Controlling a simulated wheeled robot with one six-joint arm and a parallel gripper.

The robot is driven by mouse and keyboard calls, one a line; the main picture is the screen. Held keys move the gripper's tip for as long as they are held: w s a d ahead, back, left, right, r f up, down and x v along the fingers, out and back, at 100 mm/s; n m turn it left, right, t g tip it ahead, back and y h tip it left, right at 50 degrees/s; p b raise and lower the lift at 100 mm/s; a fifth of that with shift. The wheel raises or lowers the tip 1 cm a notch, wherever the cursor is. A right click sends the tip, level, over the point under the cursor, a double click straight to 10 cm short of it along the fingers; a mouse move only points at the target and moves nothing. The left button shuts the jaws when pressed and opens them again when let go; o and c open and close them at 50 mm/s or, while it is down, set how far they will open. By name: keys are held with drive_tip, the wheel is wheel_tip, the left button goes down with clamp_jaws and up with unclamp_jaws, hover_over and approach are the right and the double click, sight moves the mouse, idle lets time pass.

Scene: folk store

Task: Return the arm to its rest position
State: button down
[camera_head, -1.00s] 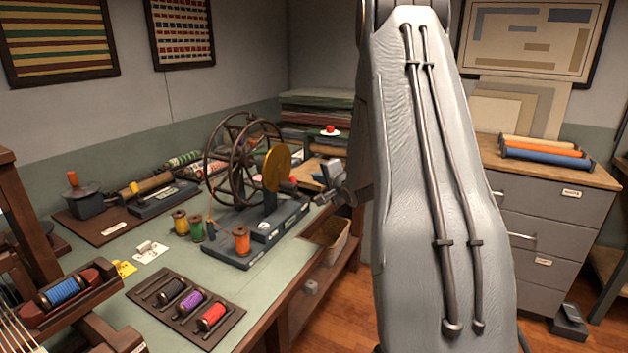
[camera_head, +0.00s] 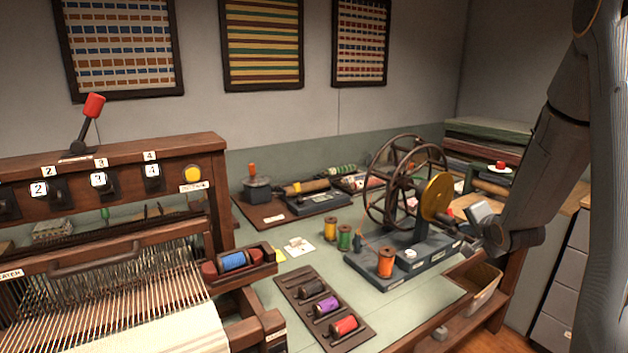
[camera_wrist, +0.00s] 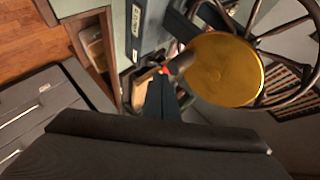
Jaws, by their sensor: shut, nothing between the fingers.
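My arm comes down along the right edge of the head view, with its upper part cut off by the frame. My gripper (camera_head: 470,244) is shut and empty, small in the picture. It is just right of the spinning wheel (camera_head: 408,143) and its gold disc (camera_head: 436,196), near the right end of the wheel's dark base (camera_head: 388,284). I cannot tell whether it touches them. In the wrist view the gold disc (camera_wrist: 225,70) is close by, and a dark part, probably my own, covers the bottom.
A loom (camera_head: 120,260) stands at left. A spool tray (camera_head: 290,284) and loose spools (camera_head: 386,262) are on the green table (camera_head: 412,308). Folded cloth (camera_head: 485,130) is stacked behind. A basket (camera_head: 482,288) sits under the table edge. Grey drawers (camera_head: 565,272) stand at right.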

drive_tip(key=s+a+f+n+g+y, duration=0.1)
drive_tip(key=s+a+n+g, duration=0.4)
drive_tip(key=s+a, duration=0.8)
drive_tip(key=s+a+f+n+g+y, duration=0.1)
drive_tip(key=s+a+f+n+g, duration=0.2)
drive_tip(key=s+a+n+g, duration=0.3)
drive_tip(key=s+a+n, duration=0.3)
drive_tip(key=s+a, duration=0.4)
drive_tip(key=s, duration=0.5)
drive_tip(key=shift+s+f, duration=0.1)
drive_tip(key=shift+s, duration=0.05)
